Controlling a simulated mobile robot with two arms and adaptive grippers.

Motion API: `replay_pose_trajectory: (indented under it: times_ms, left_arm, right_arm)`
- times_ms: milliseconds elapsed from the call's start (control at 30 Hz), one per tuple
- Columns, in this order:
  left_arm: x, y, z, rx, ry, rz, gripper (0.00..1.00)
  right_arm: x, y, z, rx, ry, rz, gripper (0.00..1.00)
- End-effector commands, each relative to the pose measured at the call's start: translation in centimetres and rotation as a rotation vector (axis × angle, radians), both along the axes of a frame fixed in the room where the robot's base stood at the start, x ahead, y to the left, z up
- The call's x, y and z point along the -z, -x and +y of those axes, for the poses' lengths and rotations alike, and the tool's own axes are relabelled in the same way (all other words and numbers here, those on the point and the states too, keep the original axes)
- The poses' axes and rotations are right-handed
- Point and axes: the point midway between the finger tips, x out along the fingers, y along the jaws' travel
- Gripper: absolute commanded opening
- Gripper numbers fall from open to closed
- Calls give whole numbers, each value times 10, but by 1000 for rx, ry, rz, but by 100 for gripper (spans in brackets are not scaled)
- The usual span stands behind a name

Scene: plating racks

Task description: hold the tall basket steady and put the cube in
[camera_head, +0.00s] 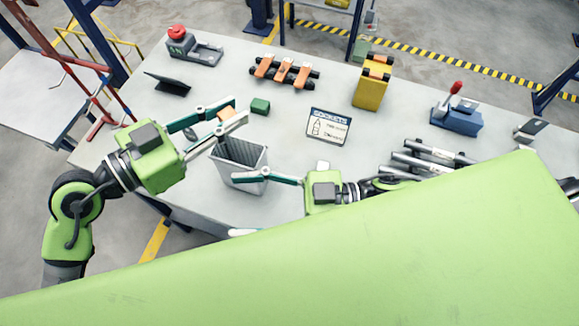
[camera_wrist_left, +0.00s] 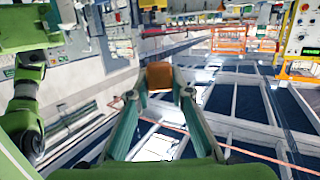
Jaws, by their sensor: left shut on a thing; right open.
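An orange-brown cube (camera_head: 225,113) is held between the fingers of my left gripper (camera_head: 236,110), above the table and just behind the basket. It also shows between the fingertips in the left wrist view (camera_wrist_left: 160,75). The tall grey basket (camera_head: 239,152) stands on the table with its open top facing up and ribbed walls inside. My right gripper (camera_head: 243,179) comes in from the right and is at the basket's near side. It is open; whether its fingers touch the wall, and where its second finger lies, I cannot tell.
A green block (camera_head: 260,106) lies right of my left gripper. A printed card (camera_head: 328,126), a yellow box (camera_head: 370,92), an orange-and-black rack (camera_head: 284,73) and a dark wedge (camera_head: 168,84) stand farther off. Metal rods (camera_head: 428,158) lie at the right.

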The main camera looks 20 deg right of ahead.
Motion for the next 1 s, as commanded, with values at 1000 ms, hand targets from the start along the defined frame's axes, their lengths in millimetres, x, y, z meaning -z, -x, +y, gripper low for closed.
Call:
replay_pose_trajectory:
  times_ms: [1000]
  left_arm:
    - [-1, 0, 0, 0, 1, -2, 0]
  right_arm:
    - [-18, -199, -137, 735, -562, 1042, 61]
